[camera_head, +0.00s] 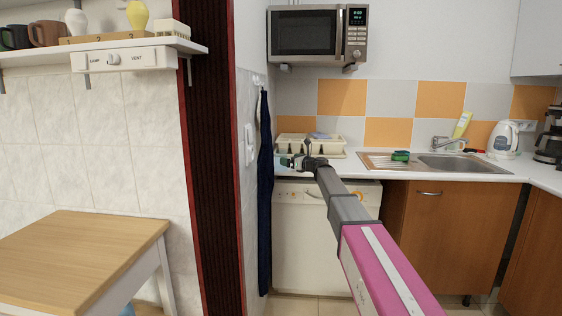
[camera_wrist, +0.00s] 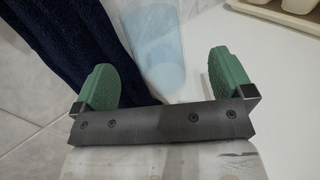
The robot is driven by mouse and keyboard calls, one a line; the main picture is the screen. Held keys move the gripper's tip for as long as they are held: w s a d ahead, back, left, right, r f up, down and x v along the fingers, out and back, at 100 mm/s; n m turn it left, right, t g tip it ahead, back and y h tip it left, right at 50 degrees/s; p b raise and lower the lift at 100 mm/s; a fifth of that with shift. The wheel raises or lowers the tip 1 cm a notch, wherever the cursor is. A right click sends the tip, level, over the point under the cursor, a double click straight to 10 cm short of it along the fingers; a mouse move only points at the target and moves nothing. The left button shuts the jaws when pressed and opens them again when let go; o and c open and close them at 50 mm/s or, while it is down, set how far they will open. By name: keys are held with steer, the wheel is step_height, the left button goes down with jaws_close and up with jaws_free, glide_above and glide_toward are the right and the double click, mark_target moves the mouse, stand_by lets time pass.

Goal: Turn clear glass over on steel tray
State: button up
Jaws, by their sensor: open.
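My gripper (camera_head: 288,162) is over the left end of the counter, beside a dark blue hanging towel. In the wrist view its two green fingers (camera_wrist: 160,82) are wide apart, with nothing held between them. A pale blue, see-through shape (camera_wrist: 162,60) lies beyond and between the fingers, near the counter's edge. It may be the clear glass, but its outline is faint and I cannot tell which way up it is. I cannot make out a steel tray in either view.
The dark blue towel (camera_head: 265,190) hangs close on the left. A cream dish rack (camera_head: 330,153) stands behind my gripper. A steel sink (camera_head: 455,162) with a green item (camera_head: 400,156) is to the right. A microwave (camera_head: 318,34) hangs above.

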steer(key=shift+x, duration=3.15)
steer(key=shift+s, duration=0.2)
steer(key=shift+c, duration=0.4)
steer(key=c, duration=1.1)
steer(key=shift+c, duration=0.2)
